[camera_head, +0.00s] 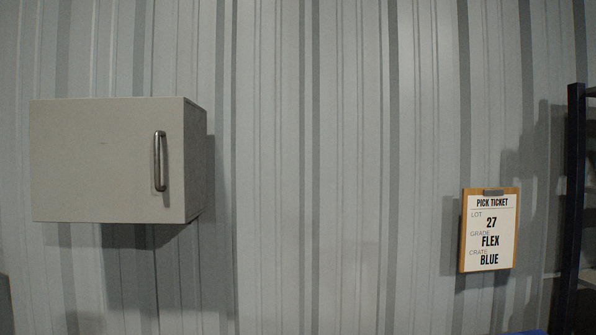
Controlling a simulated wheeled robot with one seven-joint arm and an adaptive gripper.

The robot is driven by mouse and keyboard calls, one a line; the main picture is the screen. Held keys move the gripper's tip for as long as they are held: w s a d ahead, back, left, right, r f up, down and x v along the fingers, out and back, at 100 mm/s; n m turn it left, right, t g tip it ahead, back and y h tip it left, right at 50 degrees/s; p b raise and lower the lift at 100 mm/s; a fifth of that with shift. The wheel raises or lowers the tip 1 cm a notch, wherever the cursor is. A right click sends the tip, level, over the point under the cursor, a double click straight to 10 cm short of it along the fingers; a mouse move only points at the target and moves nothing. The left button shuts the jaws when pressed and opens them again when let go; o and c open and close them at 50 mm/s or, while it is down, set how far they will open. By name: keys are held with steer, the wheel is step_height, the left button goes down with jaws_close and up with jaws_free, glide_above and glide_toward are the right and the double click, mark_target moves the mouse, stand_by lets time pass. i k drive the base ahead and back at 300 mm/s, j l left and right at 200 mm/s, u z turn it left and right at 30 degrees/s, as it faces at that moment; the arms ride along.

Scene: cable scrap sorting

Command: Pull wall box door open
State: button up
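A grey wall box (197,160) is mounted on the corrugated metal wall at the left. Its flat front door (95,160) is closed. A vertical metal bar handle (160,161) is fixed near the door's right edge. The inside of the box is hidden by the door. My gripper is not in the head camera view.
A clipboard (490,230) on the wall at the right reads "PICK TICKET, LOT 27, GRADE FLEX, CRATE BLUE". A dark rack post (573,200) stands at the right edge. A sliver of blue (525,332) shows at the bottom. The wall between box and clipboard is clear.

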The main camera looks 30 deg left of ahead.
mark_target(93, 160)
steer(key=u, duration=1.7)
steer(key=i+j+u, duration=0.2)
steer(key=k+l, duration=0.05)
steer(key=k, duration=0.05)
